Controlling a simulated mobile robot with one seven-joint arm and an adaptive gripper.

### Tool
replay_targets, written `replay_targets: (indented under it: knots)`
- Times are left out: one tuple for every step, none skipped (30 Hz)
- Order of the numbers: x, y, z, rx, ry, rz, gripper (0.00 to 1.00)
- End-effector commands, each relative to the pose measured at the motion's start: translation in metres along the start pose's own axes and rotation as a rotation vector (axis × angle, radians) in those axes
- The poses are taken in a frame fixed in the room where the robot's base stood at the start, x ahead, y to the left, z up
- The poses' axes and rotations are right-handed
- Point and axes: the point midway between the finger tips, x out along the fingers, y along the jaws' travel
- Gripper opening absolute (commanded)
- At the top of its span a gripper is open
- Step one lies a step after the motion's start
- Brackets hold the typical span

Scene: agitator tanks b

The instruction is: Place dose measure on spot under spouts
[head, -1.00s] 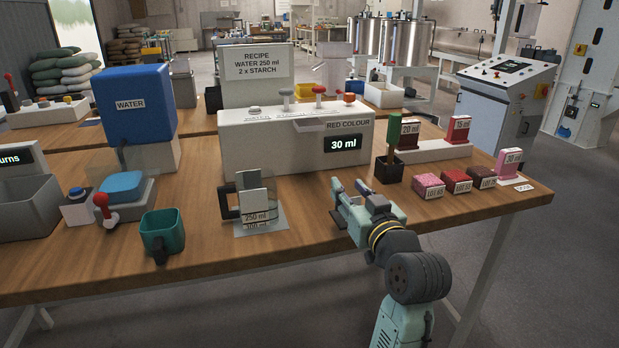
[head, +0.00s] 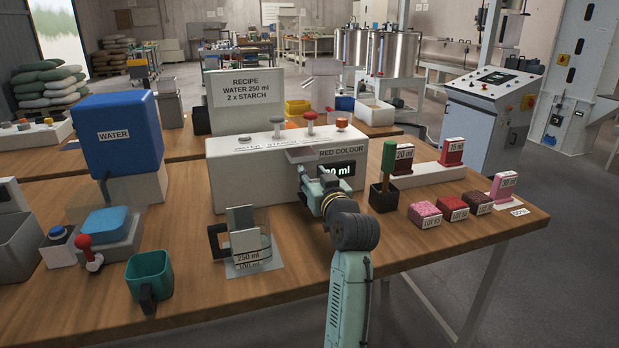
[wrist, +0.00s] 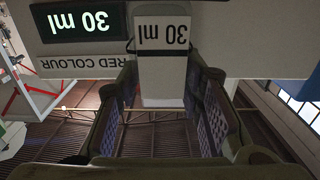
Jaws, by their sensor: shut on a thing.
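My gripper (head: 318,190) is in front of the white dispenser (head: 235,165), close to its lit 30 ml display, which it partly covers. In the wrist view a pale block labelled 30 ml (wrist: 161,75), upside down there, sits between my fingers (wrist: 165,115). I take it as the dose measure; my gripper is shut on it. In the head view my gripper hides it.
A clear jug marked 250 ml (head: 243,242) stands on the mat. A green mug (head: 150,275) is to its left.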

Motion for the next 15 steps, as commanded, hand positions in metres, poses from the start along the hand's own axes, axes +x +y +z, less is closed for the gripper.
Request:
replay_targets:
  knots:
    - [0.010, -0.001, -0.003, 0.001, -0.002, -0.003, 0.06]
    - [0.015, -0.001, -0.003, 0.000, -0.001, -0.002, 0.06]
    - [0.020, -0.001, -0.002, 0.000, 0.000, -0.002, 0.06]
    - [0.023, -0.001, -0.002, 0.000, 0.000, -0.002, 0.06]
    - [0.025, -0.001, -0.002, 0.000, 0.000, -0.002, 0.06]
    - [0.027, 0.000, -0.001, 0.000, 0.000, -0.001, 0.06]
    - [0.028, 0.000, 0.000, 0.000, 0.000, -0.001, 0.06]
    - [0.029, 0.000, 0.001, 0.001, 0.000, -0.001, 0.06]
    - [0.029, 0.000, 0.004, 0.001, -0.001, -0.001, 0.06]
    - [0.029, 0.000, 0.007, 0.002, -0.002, -0.001, 0.06]
    - [0.029, 0.000, 0.011, 0.002, -0.003, 0.000, 0.06]
    - [0.029, 0.000, 0.016, 0.002, -0.004, 0.000, 0.06]
    - [0.028, 0.000, 0.021, 0.002, -0.004, 0.000, 0.06]
    - [0.029, 0.000, 0.025, 0.003, -0.004, -0.001, 0.06]
    - [0.028, 0.000, 0.029, 0.002, -0.003, -0.001, 0.06]
